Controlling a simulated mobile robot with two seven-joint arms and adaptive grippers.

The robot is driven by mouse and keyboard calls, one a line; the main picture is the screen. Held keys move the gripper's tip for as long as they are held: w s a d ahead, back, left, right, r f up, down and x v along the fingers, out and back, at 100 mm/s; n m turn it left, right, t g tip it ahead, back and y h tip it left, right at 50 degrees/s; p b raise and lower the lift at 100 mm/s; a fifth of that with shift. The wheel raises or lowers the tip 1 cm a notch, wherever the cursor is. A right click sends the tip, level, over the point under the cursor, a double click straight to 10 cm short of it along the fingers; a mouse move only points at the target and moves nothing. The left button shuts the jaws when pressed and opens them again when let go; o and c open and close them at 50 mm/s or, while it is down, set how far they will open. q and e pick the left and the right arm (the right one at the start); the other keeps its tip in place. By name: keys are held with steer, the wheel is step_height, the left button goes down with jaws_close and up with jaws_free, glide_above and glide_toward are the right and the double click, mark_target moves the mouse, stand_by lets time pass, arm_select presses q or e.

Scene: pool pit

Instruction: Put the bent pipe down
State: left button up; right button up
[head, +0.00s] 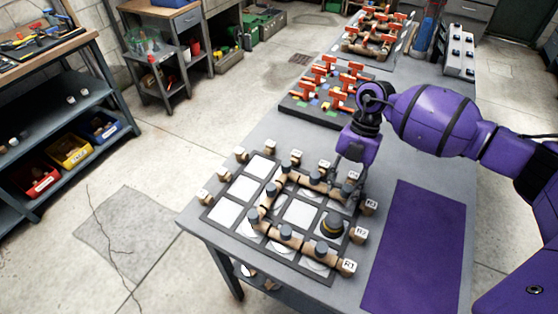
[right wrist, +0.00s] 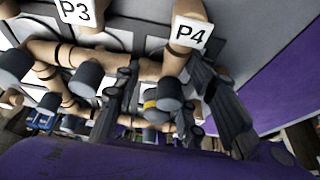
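Tan pipe pieces with dark grey caps lie joined in a ring on the white-squared board (head: 226,212). A pipe piece (head: 316,179) at the board's far right corner is beside my right gripper (head: 348,180), which points down there. In the right wrist view, the two fingers of my right gripper (right wrist: 170,95) stand apart. A dark-capped tan pipe (right wrist: 170,92) shows between them, near the P4 label; I cannot tell whether either finger touches it. Which piece is the bent pipe is partly hidden by the gripper. My left gripper is not in view.
Tan stubs with white labels, such as R1 (head: 348,266), line the board's edges. A dark-topped yellow-banded piece (head: 332,225) stands on the board. Red-handled valves (head: 325,85) stand farther back. A purple mat (head: 415,245) at the right is bare.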

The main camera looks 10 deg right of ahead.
steer(key=shift+o, duration=0.7)
steer(key=shift+r, duration=0.15)
steer(key=v, duration=1.1)
steer(key=shift+w+r+b, duration=0.15)
steer(key=shift+r+b, duration=0.2)
steer(key=shift+b, duration=0.1)
steer(key=shift+d, duration=0.1)
